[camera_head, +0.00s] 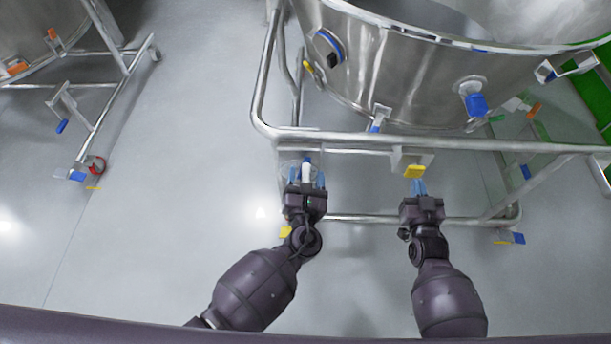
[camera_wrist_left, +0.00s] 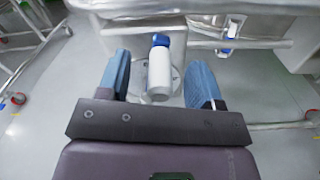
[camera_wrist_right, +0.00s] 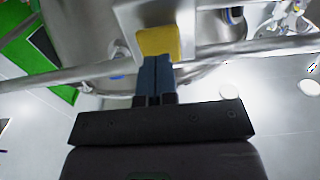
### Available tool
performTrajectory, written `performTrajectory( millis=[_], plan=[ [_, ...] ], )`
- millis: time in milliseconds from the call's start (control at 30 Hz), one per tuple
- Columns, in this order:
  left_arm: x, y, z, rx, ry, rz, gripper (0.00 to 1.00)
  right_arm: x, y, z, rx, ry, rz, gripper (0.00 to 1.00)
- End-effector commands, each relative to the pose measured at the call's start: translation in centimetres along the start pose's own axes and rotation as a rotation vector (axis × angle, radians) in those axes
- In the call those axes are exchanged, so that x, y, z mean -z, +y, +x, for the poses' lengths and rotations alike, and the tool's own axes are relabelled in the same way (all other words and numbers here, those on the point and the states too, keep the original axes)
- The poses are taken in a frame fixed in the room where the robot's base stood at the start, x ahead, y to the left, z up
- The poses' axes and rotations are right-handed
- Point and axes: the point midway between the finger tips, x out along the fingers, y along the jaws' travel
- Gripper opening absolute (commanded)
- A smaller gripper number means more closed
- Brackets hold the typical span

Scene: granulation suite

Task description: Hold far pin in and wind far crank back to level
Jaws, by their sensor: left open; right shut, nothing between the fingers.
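A yellow block, which looks like the pin's head (camera_head: 414,171), sits under the steel frame rail; it also shows in the right wrist view (camera_wrist_right: 158,42). My right gripper (camera_head: 418,187) is shut and empty, its fingertips at the block's lower edge, touching or very close. A white crank handle with a blue end (camera_head: 306,172) also shows in the left wrist view (camera_wrist_left: 160,72). My left gripper (camera_head: 304,182) is open, with the handle between its spread blue fingers and a gap on each side. The crank's arm and pivot are mostly hidden.
A large steel vessel (camera_head: 365,65) stands in a tubular frame (camera_head: 340,137) just beyond both grippers. A lower rail (camera_head: 365,219) runs near the wrists. Another wheeled frame (camera_head: 105,100) is at the left. The grey floor (camera_head: 185,170) between is clear.

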Motion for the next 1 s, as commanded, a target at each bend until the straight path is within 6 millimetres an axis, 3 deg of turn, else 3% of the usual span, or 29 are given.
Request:
performTrajectory(
  millis=[833, 867, 1000],
  plan=[
    [0.0, 0.0, 0.0, 0.000, 0.000, 0.000, 0.60, 0.0, 0.0, 2.8, 0.000, 0.000, 0.000, 0.00],
    [0.0, 0.0, 0.0, 0.000, 0.000, 0.000, 0.58, 0.0, 0.0, 2.8, 0.000, 0.000, 0.000, 0.00],
    [0.0, 0.0, 0.0, 0.000, 0.000, 0.000, 0.37, 0.0, 0.0, 2.8, 0.000, 0.000, 0.000, 0.00]
  ],
)
